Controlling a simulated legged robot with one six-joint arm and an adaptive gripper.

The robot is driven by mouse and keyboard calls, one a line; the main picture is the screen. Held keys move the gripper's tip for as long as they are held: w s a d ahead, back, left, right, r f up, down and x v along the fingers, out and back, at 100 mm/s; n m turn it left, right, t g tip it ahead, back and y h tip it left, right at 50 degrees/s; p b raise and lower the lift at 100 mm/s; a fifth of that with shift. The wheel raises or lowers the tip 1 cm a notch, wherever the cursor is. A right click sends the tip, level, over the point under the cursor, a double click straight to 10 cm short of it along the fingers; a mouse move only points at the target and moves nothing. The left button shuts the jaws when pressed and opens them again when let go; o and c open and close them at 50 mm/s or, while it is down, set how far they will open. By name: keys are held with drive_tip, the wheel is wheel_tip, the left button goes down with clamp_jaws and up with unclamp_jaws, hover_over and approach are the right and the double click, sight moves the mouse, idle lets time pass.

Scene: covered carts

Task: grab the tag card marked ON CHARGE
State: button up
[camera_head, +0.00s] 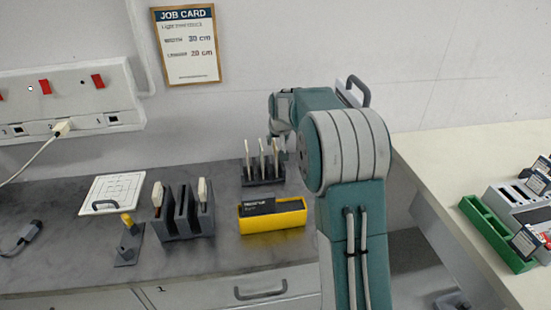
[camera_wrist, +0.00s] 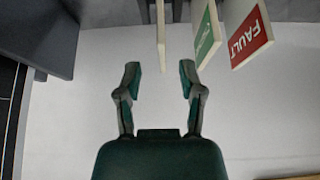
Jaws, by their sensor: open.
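In the wrist view a red tag card (camera_wrist: 248,40) reads FAULT. Left of it stands a green tag card (camera_wrist: 206,38) with small white lettering that I cannot read surely. A third pale card (camera_wrist: 161,35) is seen nearly edge-on. My gripper (camera_wrist: 161,79) is open and empty, its fingers apart below that pale card, which lines up with the gap between them. No card is between the fingers. In the head view several upright tag cards (camera_head: 262,158) stand in a small dark rack (camera_head: 264,182) beside my arm's end. Their labels are not readable there.
A yellow box (camera_head: 272,222) with a dark item sits in front of the rack. A grey slotted holder (camera_head: 183,225) stands to the left, with a white panel (camera_head: 112,193) beyond. The wall with a job card (camera_head: 187,45) is behind. A second bench (camera_head: 455,165) is at right.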

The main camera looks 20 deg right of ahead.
sight(275, 143)
drive_tip(key=x, duration=0.6)
drive_tip(key=shift+w+a+r, duration=0.1)
drive_tip(key=shift+w+r, duration=0.05)
drive_tip(key=shift+w, duration=0.1)
clamp_jaws()
